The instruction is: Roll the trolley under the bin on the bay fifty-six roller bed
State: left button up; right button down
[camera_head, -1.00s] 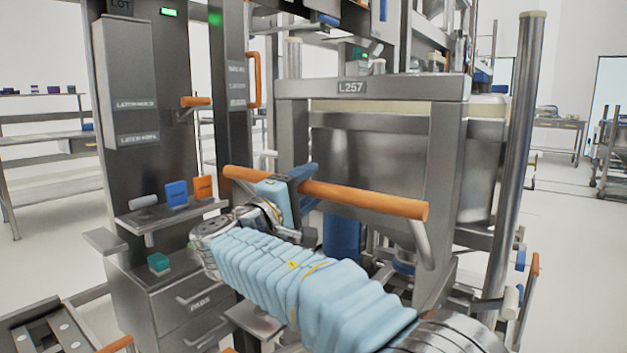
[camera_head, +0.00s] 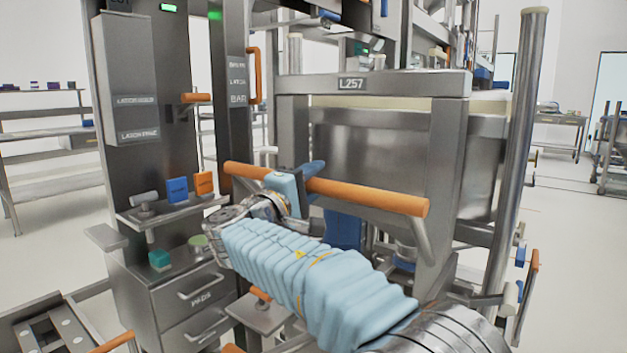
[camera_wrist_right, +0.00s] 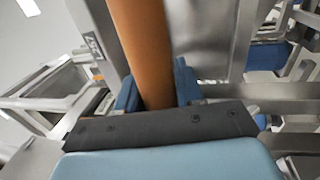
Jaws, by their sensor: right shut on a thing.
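The trolley (camera_head: 372,84) stands ahead, a grey steel frame with an L257 label on its top beam. Its orange push bar (camera_head: 375,199) runs across the front. A large steel bin (camera_head: 368,150) shows behind the frame; what it rests on is hidden. My right gripper (camera_head: 308,180) is shut on the orange bar, left of its middle. In the right wrist view the bar (camera_wrist_right: 143,45) passes between the blue fingers. My left gripper is not in view.
A dark column with a grey cabinet (camera_head: 124,75) and a drawer unit (camera_head: 190,300) stand close on the left. A steel post (camera_head: 521,150) rises at the right. Open floor (camera_head: 570,240) lies on the far right. Shelves (camera_head: 45,150) stand at the back left.

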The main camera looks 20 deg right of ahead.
jog(key=shift+s+a+f+b, duration=0.15)
jog(key=shift+a+f+b, duration=0.15)
jog(key=shift+b, duration=0.1)
jog(key=shift+s+a, duration=0.1)
jog(key=shift+a, duration=0.1)
jog(key=shift+s+a+r, duration=0.1)
jog(key=shift+s+r, duration=0.1)
jog(key=shift+r, duration=0.05)
jog(key=c, duration=1.1)
grip_release()
jog(key=shift+o, duration=1.4)
jog(key=shift+w, duration=0.1)
jog(key=b+v, duration=0.1)
jog(key=v, duration=1.2)
jog(key=shift+s+a, duration=0.2)
jog(key=shift+s, duration=0.1)
